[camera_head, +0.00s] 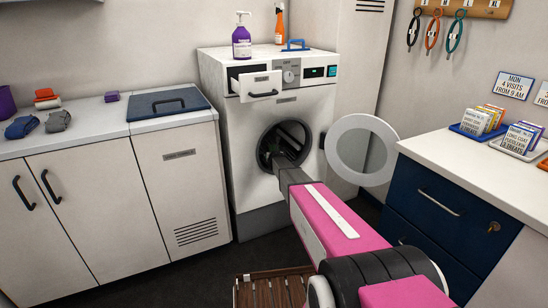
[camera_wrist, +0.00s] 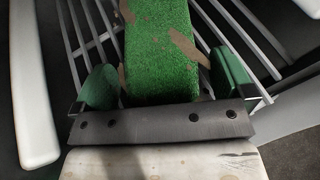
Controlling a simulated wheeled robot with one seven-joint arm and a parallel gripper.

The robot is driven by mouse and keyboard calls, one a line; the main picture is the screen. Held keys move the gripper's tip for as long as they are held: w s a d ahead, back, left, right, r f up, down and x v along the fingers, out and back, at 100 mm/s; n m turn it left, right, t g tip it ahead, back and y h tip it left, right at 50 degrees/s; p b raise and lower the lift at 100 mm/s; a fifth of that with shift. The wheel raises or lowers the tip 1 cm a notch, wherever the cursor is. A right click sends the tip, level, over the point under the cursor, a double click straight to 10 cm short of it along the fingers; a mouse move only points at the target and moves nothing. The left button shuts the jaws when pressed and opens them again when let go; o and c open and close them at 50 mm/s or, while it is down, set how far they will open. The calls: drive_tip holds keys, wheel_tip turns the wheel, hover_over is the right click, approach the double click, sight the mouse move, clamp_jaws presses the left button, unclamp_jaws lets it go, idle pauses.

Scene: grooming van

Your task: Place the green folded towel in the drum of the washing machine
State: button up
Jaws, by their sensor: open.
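The white washing machine (camera_head: 222,75) stands in the middle at the back, its round door (camera_head: 362,150) swung open to the right. My arm reaches into its dark drum opening (camera_head: 268,150). In the wrist view, the green towel (camera_wrist: 160,45) is a long, rough-textured green block with tan patches, lying between the two green-padded fingers of my gripper (camera_wrist: 165,80). The fingers are open, with narrow gaps beside the towel. Grey bars show around and beyond it. In the head view, the towel and my fingertips are hidden inside the opening.
The machine's detergent drawer (camera_head: 260,86) is pulled out above the opening. A purple pump bottle (camera_head: 241,42) and an orange spray bottle (camera_head: 279,25) stand on top. A navy drawer unit (camera_head: 430,195) is close on the right; white cabinets (camera_head: 95,195) are on the left. A slatted wooden thing (camera_head: 272,291) is in front.

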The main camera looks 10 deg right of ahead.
drive_tip(key=d+v, duration=0.1)
drive_tip(key=v, duration=1.1)
drive_tip(key=s+d+f+m+g+h, duration=0.15)
drive_tip(key=s+m+g, duration=0.25)
drive_tip(key=s+m, duration=0.65)
drive_tip(key=s+d+f+m+g+h, duration=0.1)
drive_tip(key=s+d+m+g, duration=0.2)
drive_tip(key=s+m, duration=0.75)
drive_tip(key=s+a+m+g+y, duration=0.1)
drive_tip(key=s+a+m+g, duration=0.1)
drive_tip(key=s+m, duration=0.5)
drive_tip(key=s+a+m+g+y, duration=0.2)
drive_tip(key=s+m+g, duration=0.2)
drive_tip(key=s, duration=1)
drive_tip(key=m, duration=0.3)
drive_tip(key=shift+r, duration=0.25)
drive_tip(key=shift+a+y, duration=0.15)
drive_tip(key=shift+y, duration=0.1)
